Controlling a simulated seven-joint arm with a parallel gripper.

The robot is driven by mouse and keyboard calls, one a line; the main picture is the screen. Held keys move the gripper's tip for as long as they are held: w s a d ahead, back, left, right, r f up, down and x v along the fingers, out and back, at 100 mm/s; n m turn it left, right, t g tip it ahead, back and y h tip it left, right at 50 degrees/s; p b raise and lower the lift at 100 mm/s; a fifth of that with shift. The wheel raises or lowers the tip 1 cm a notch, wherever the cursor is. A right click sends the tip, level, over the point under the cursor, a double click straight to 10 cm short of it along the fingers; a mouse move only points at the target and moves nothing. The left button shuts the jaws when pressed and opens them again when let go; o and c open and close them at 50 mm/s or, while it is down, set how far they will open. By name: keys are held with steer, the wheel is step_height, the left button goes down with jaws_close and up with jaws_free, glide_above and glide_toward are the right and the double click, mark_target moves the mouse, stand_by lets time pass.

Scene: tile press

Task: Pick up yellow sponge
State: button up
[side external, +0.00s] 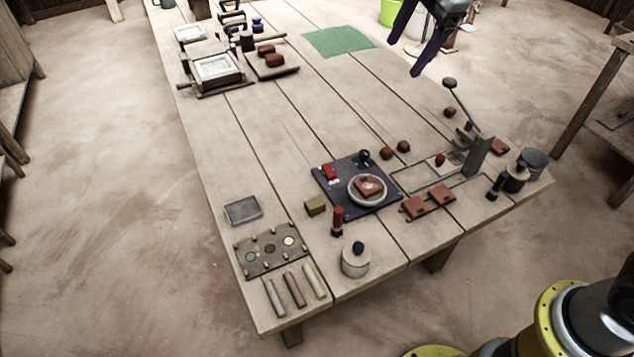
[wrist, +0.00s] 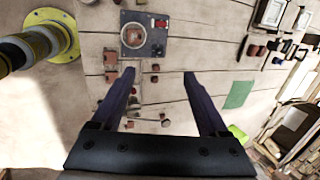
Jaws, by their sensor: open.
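The yellow sponge (side external: 315,205) is a small, dull yellow block on the wooden table. In the side view it lies just left of the dark board, with a red-topped tool below right of it. In the wrist view I cannot make it out clearly. My gripper (side external: 406,54) is high at the top right of the side view, past the table's far long edge and well away from the sponge. Its two dark fingers are spread wide with nothing between them, as the wrist view also shows (wrist: 159,72).
The dark board (side external: 329,185) holds a round dish (side external: 353,194) with a clay tile. A lidded pot (side external: 355,262), a tray of discs (side external: 245,262) and a lever press (side external: 475,157) stand around. A green cloth (side external: 338,41) lies farther back. The table's middle is mostly clear.

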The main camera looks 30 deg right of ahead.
steer(key=w+a+f+g, duration=0.1)
steer(key=w+a+f, duration=0.4)
steer(key=f, duration=0.1)
steer(key=g, duration=0.3)
glide_above(315, 202)
step_height(315, 202, down, 20)
steer(key=shift+h, duration=0.4)
steer(key=f, duration=0.8)
steer(key=shift+a, duration=0.2)
steer(key=shift+d+f, duration=0.15)
steer(key=shift+f, duration=2.65)
jaws_close()
